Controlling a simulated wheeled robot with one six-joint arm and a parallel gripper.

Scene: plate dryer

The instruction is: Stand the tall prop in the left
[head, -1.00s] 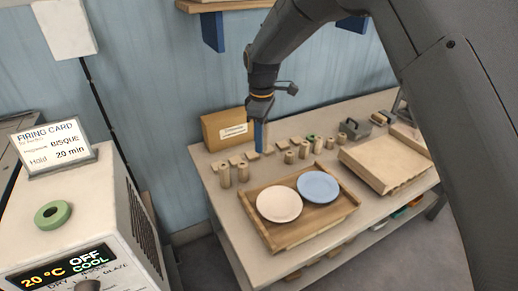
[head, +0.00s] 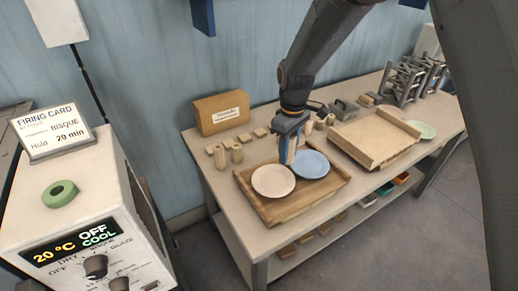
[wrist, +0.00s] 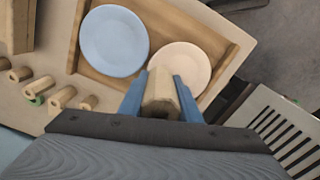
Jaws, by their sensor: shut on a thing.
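My gripper (head: 288,150) has blue fingers shut on a tan, many-sided prop (wrist: 161,92), seen nearly end-on in the wrist view. In the head view it is over the back edge of a wooden tray (head: 290,209), and the fingers mostly hide the prop. A cream plate (head: 272,181) and a pale blue plate (head: 312,165) lie side by side in the tray. In the wrist view the cream plate (wrist: 180,68) lies just beyond the held prop, and the blue plate (wrist: 113,41) is to its left. I cannot tell whether the prop touches anything.
Two tan props (head: 218,156) stand at the table's left end. Small tiles (head: 244,138) and a cardboard box (head: 221,112) are behind. A second wooden tray (head: 372,140) is at right. A kiln-like box (head: 92,225) with a green ring (head: 59,194) stands at left.

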